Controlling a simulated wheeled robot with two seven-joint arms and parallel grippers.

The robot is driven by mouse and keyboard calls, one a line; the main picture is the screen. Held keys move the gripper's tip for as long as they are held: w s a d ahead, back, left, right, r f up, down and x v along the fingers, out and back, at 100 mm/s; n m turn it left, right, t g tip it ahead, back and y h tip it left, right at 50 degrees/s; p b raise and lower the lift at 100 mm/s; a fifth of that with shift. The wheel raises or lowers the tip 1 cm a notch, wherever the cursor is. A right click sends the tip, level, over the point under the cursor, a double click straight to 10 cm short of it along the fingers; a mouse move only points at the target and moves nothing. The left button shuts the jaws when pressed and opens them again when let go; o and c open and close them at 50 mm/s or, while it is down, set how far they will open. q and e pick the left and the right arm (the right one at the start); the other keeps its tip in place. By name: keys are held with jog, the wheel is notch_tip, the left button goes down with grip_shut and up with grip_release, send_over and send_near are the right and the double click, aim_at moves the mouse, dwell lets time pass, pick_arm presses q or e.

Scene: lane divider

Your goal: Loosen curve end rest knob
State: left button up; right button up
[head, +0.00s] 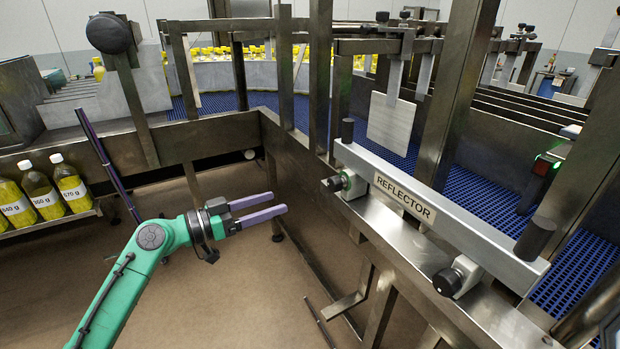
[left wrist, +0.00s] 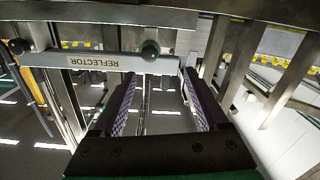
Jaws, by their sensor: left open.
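A metal bar labelled REFLECTOR (head: 420,207) runs along the near rail. No label tells which is the curve end rest knob. My left gripper (head: 284,202) is open and empty, left of and a little below the far knob, apart from it. My right gripper does not show.
A steel rail wall (head: 300,190) and upright posts (head: 320,75) stand just right of my left gripper. A blue conveyor (head: 385,150) lies behind. Labelled yellow bottles (head: 72,188) stand on a shelf at left. The floor space around the left arm is clear.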

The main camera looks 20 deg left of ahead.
pick_arm(q)
jog(key=p, duration=0.3)
send_near(330, 185)
jog(key=d+r, duration=0.1)
jog(key=shift+m+h, duration=0.3)
jog(key=p+x, duration=0.1)
jog(key=x, duration=0.2)
jog(key=p+x, duration=0.1)
jog(key=x, duration=0.2)
jog(key=a+f+p+x, duration=0.1)
jog(key=x, duration=0.2)
jog(key=shift+w+d+p, duration=0.1)
jog(key=shift+w+p, duration=0.25)
jog(key=shift+w, duration=0.05)
jog(key=shift+d, duration=0.2)
jog(key=shift+a+f, duration=0.1)
jog(key=shift+f, duration=0.05)
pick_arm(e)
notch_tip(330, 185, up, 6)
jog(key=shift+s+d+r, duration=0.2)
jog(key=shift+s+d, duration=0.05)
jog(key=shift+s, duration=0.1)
pick_arm(q)
jog(key=c, duration=0.4)
grip_shut()
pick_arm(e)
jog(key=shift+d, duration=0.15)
